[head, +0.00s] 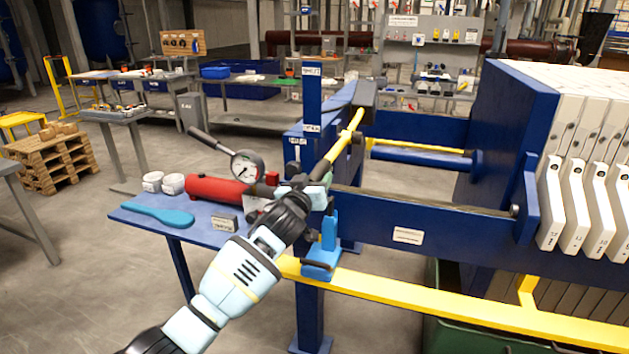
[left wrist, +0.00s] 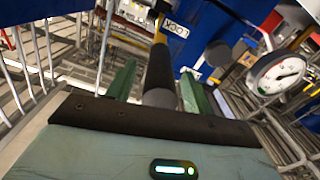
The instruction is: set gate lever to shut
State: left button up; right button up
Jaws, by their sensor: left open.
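The lever by the blue press frame is a yellow bar (head: 345,137) slanting down toward me from a dark block on the frame. In the left wrist view its dark grip (left wrist: 160,68) ends in a grey knob and lies between my two green fingers. My left gripper (head: 318,182) is open around this grip; whether a finger touches it I cannot tell. A blue upright post (head: 312,98) with small labels stands beside the lever; their text is too small to read surely in the head view. My right gripper is out of view.
A blue side table (head: 128,214) holds a red cylinder (head: 212,190), a dial gauge (head: 246,166), white jars and a blue scraper (head: 157,215). A blue bracket (head: 322,258) and yellow rail (head: 420,302) lie below the gripper. White filter plates (head: 553,200) stand at right.

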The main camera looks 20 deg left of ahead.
pick_arm(q)
grip_shut()
dwell(0.4)
jog(key=shift+r, duration=0.1)
